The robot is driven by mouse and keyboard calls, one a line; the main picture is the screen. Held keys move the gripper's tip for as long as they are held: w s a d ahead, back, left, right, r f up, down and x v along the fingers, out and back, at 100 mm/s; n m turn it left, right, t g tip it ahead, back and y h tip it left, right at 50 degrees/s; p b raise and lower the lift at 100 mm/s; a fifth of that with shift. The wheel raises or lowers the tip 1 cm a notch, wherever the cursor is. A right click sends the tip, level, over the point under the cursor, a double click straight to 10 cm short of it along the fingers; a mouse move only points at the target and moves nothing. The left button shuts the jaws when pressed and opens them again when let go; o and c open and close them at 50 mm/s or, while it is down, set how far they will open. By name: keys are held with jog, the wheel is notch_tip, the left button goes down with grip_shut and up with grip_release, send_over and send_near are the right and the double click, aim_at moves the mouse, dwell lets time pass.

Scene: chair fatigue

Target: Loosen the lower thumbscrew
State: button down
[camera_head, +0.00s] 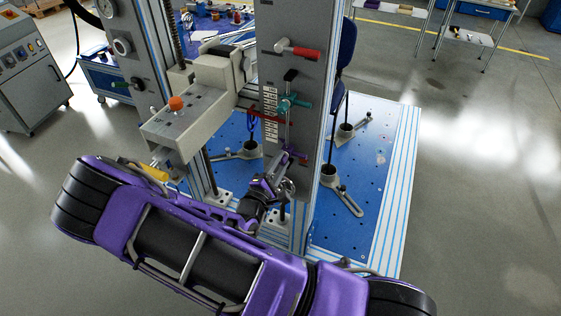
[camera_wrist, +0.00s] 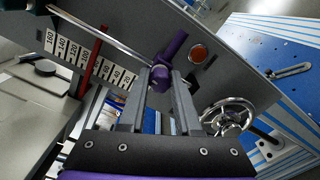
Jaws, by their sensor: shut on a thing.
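The lower thumbscrew is a purple knob (camera_wrist: 162,76) on the grey column face, just past the low end of the number scale. It also shows as a small purple part (camera_head: 291,153) in the head view. My gripper (camera_wrist: 166,80) has its fingertips on both sides of the purple knob and is shut on it. In the head view my gripper (camera_head: 278,172) reaches up to the column's lower part. A teal thumbscrew (camera_head: 290,103) sits higher on the same column, apart from my gripper.
The scale (camera_wrist: 95,58) has a red pointer (camera_wrist: 92,66) across it. A round red button (camera_wrist: 198,53) and a metal handwheel (camera_wrist: 227,117) are close right of my fingers. A red-handled lever (camera_head: 300,50) is higher up.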

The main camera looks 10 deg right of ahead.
jog(key=shift+n, duration=0.6)
jog(key=c, duration=0.6)
grip_release()
jog(key=shift+a, duration=0.1)
jog(key=v, duration=1.7)
jog(key=shift+s, duration=0.15)
jog(key=shift+a, duration=0.1)
